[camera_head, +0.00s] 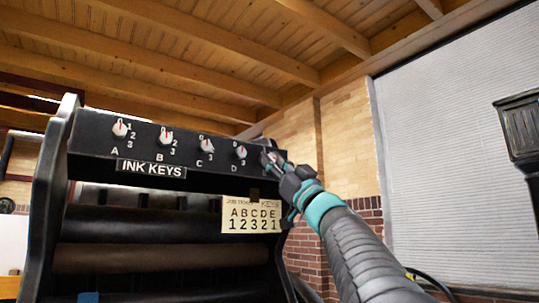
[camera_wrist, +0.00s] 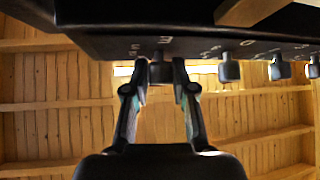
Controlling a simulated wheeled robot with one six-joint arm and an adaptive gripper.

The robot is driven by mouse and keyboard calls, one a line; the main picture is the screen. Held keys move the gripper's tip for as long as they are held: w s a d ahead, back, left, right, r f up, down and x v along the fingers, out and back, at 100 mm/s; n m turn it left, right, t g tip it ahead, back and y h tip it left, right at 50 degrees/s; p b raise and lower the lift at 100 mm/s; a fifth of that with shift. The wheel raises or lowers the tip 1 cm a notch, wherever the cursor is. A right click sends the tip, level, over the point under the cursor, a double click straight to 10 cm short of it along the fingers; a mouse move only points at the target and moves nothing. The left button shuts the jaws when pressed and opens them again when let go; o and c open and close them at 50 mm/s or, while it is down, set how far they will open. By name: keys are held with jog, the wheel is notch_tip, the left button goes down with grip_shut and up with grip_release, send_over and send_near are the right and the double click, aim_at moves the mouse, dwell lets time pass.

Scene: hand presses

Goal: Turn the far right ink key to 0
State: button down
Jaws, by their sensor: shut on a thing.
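The far right ink key is the last of a row of knobs on the black press panel. In the head view my gripper (camera_head: 276,161) covers most of it, and its pointer and dial marks cannot be read. In the wrist view this key (camera_wrist: 160,72) is a dark knob between the two fingertips of my gripper (camera_wrist: 159,78), which is shut on it. The other keys, A (camera_head: 120,128), B (camera_head: 166,136), C (camera_head: 206,145) and D (camera_head: 240,152), are pale knobs with red pointers, to the left.
An "INK KEYS" label (camera_head: 152,169) is under the keys. A cream card (camera_head: 250,214) below reads A B C D E over 1 2 3 2 1. Dark rollers (camera_head: 150,258) lie under the panel. A black fixture (camera_head: 520,126) is at the far right.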

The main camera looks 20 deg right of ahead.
jog(key=n+g+y, duration=0.1)
jog(key=n+g, duration=0.1)
jog(key=n, duration=0.1)
jog(key=n+g+y, duration=0.2)
jog(key=n, duration=0.1)
jog(key=n+g+y, duration=0.1)
jog(key=n+y, duration=0.1)
jog(key=n, duration=0.1)
jog(key=shift+d+r+g+p, duration=0.2)
jog(key=shift+g+p, duration=0.2)
jog(key=shift+n+g+y, duration=0.8)
jog(key=shift+n+g, duration=1.2)
jog(key=shift+n, duration=0.6)
jog(key=shift+n+g, duration=0.4)
jog(key=shift+n, duration=0.1)
jog(key=c, duration=1)
grip_release()
jog(key=shift+a, duration=0.1)
jog(key=shift+o, duration=0.2)
